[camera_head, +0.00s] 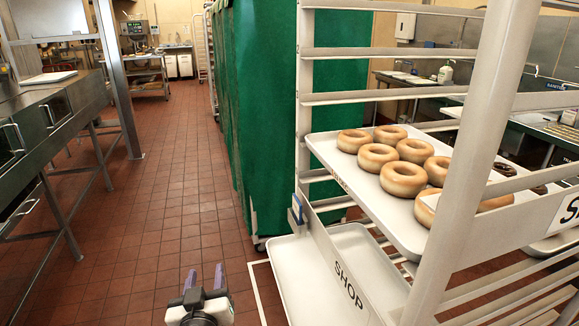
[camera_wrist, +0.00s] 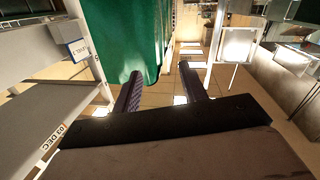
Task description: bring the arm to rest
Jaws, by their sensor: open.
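My gripper (camera_head: 204,278) is at the bottom of the head view, in front of the red tile floor and left of the white rack. Its two fingers are apart and nothing is between them. In the wrist view my gripper (camera_wrist: 158,85) also shows with both fingers spread and empty. The fingers point ahead along the floor, with a green cover beyond the left finger. The rest of my arm is mostly out of the head view.
A white rack (camera_head: 472,130) at the right holds a tray (camera_head: 345,185) of several doughnuts (camera_head: 403,178) and a lower empty tray (camera_head: 345,268). A green cover (camera_head: 270,110) stands behind it. A steel counter (camera_head: 50,115) lines the left. The tile floor (camera_head: 165,200) between is clear.

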